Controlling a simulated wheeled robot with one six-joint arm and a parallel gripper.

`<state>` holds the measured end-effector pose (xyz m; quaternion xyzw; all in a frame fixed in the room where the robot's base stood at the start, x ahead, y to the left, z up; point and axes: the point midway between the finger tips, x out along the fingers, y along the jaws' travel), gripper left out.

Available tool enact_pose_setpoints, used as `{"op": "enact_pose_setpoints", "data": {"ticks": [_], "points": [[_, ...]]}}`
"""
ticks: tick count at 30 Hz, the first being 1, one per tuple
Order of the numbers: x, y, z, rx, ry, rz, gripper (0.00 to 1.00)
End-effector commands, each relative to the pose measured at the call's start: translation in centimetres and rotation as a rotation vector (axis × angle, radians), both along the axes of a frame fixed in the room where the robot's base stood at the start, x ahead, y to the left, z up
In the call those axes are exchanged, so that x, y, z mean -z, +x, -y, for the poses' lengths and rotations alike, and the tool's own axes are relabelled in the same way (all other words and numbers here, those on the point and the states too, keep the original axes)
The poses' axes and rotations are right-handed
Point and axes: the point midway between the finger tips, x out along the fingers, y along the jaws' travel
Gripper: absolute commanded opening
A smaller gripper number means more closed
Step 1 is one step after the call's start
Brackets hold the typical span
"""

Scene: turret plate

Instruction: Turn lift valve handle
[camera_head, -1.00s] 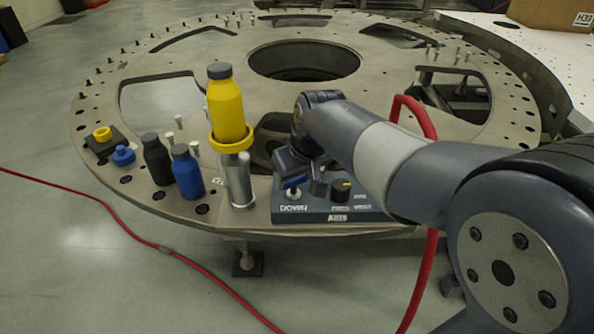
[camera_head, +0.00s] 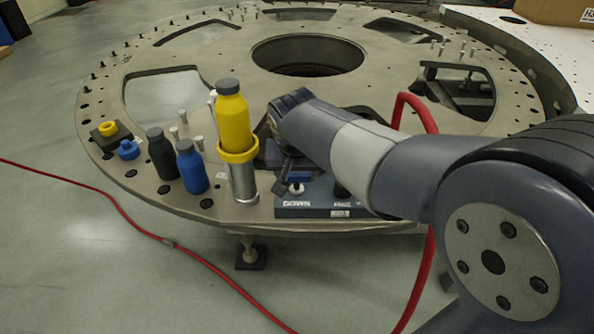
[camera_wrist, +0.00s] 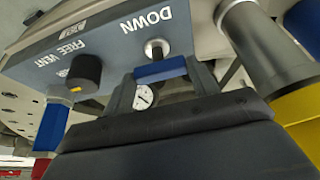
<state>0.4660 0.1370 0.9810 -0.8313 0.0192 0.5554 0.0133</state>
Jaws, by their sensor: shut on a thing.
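The valve panel (camera_head: 312,211) is a dark blue-grey box on the front edge of the round plate, lettered DOWN. The blue valve handle (camera_head: 299,175) sits by the round fitting above that word. It also shows in the wrist view (camera_wrist: 160,70), lying crosswise between the two dark fingers of my gripper (camera_wrist: 162,86). My gripper is shut on this handle. In the head view my gripper (camera_head: 283,168) is at the panel's left end, partly hidden by my arm. A black knob with a yellow mark (camera_wrist: 85,72) is on the panel, beside FREE VENT.
A yellow bottle (camera_head: 234,118) stands in a yellow-ringed metal holder (camera_head: 243,184) close left of my gripper. Black (camera_head: 161,153) and blue (camera_head: 192,167) bottles stand further left. A red hose (camera_head: 432,122) arches behind my arm. A pressure gauge (camera_wrist: 143,97) shows behind the fingers.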

Motion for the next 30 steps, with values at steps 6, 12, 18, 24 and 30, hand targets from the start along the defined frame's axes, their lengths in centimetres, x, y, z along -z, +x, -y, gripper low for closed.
{"op": "enact_pose_setpoints", "data": {"ticks": [6, 12, 18, 24, 30], "points": [[0.0, 0.0, 0.0, 0.004, 0.002, -0.001, 0.34], [0.0, 0.0, 0.0, 0.004, 0.002, -0.001, 0.64], [0.0, 0.0, 0.0, 0.003, 0.001, -0.001, 0.78], [0.0, 0.0, 0.0, 0.002, 0.001, -0.001, 0.78], [-1.9, -0.6, -0.1, 0.001, 0.002, 0.003, 0.78]]}}
